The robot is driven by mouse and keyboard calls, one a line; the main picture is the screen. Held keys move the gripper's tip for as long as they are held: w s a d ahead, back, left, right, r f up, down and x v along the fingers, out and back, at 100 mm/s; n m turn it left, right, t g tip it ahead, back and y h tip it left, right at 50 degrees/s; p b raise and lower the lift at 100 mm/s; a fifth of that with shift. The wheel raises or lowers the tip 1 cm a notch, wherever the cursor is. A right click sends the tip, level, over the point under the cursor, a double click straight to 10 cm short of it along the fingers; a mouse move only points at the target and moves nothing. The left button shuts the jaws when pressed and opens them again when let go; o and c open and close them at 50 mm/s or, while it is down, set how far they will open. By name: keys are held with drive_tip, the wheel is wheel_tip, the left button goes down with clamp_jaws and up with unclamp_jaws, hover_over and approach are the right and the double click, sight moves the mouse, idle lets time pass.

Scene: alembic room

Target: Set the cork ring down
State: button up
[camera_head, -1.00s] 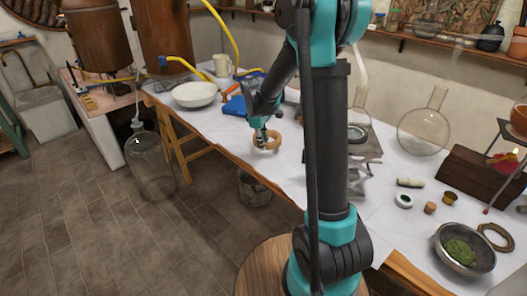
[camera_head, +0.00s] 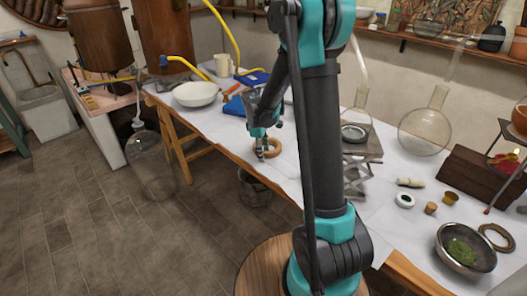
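The cork ring (camera_head: 276,148) is a tan ring at the front edge of the white-covered table, left of my arm's upright link. My gripper (camera_head: 262,153) points down at the ring's left side, with its fingers on the ring's wall. It appears shut on the ring, though the fingertips are small and partly merge with it. The ring looks level and very close to the cloth. I cannot tell whether its underside touches the cloth.
A white bowl (camera_head: 197,94), a blue object (camera_head: 234,106) and a mug (camera_head: 224,65) stand behind and left. A lab jack (camera_head: 358,172) with glassware is to the right. A second, darker ring (camera_head: 510,246) lies near a metal bowl (camera_head: 438,246) at far right.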

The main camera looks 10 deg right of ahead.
drive_tip(key=shift+r, duration=0.1)
wheel_tip(320, 180, up, 12)
drive_tip(key=s+a+f, duration=0.1)
drive_tip(key=a, duration=0.1)
drive_tip(key=s+d+f+m+t, duration=0.1)
drive_tip(key=s+d+f+m, duration=0.1)
drive_tip(key=s, duration=0.6)
drive_tip(key=s+d+f+m+t+y, duration=0.1)
drive_tip(key=s+d+f+m, duration=0.2)
drive_tip(key=s+m, duration=0.3)
drive_tip(key=s+d+f+m+t, duration=0.1)
drive_tip(key=s+d+f+m, duration=0.2)
drive_tip(key=s, duration=0.7)
drive_tip(key=shift+s+d+m+y, duration=0.3)
drive_tip(key=shift+s+m+y, duration=0.1)
drive_tip(key=shift+m, duration=0.3)
